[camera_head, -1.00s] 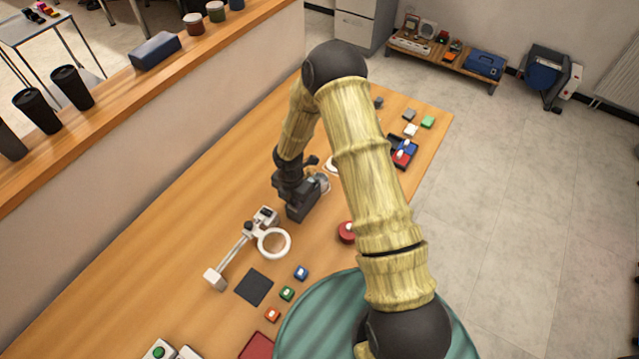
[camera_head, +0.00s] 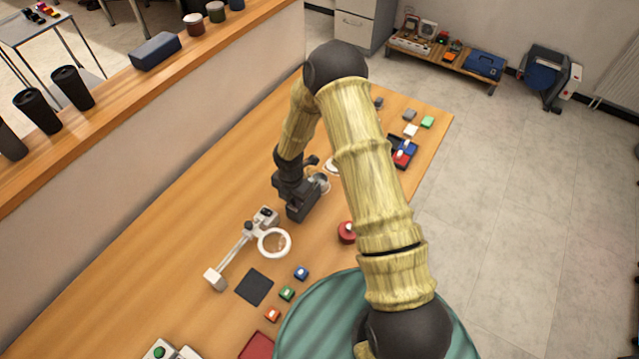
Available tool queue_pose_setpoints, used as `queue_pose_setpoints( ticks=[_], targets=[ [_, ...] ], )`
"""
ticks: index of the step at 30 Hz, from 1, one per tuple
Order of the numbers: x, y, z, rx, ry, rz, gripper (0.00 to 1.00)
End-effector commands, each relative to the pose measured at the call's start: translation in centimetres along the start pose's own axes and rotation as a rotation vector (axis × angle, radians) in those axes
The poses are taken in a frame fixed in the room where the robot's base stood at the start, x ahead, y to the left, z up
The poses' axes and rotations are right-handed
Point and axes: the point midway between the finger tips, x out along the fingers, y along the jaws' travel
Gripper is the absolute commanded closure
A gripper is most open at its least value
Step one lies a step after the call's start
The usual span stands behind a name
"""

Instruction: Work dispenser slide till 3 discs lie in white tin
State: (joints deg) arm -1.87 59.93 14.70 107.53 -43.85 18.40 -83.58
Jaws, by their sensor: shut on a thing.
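My gripper (camera_head: 305,215) is low over the middle of the wooden table, its dark body seen from above and behind. It is shut on a small part that its own body hides, apparently the dispenser slide. A pale, greyish rounded piece (camera_head: 322,183) shows just right of the gripper, probably part of the dispenser. A white round rim (camera_head: 332,167) shows beyond it, partly behind my arm; it may be the white tin. I cannot see inside it or tell any discs.
A white ring magnifier on a stand (camera_head: 274,242) is close to the gripper's near side. A red round item (camera_head: 347,232) sits to its right. A dark square pad (camera_head: 254,287) and several small coloured blocks lie nearer. A dark tray (camera_head: 404,150) lies at far right.

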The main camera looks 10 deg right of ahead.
Motion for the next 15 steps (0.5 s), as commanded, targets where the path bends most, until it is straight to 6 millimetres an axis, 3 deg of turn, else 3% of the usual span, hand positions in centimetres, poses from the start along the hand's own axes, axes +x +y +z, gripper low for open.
queue_pose_setpoints(
  ticks=[15],
  targets=[
    [-0.2, 0.2, 2.7, 0.001, -0.003, 0.007, 0.92]
  ],
)
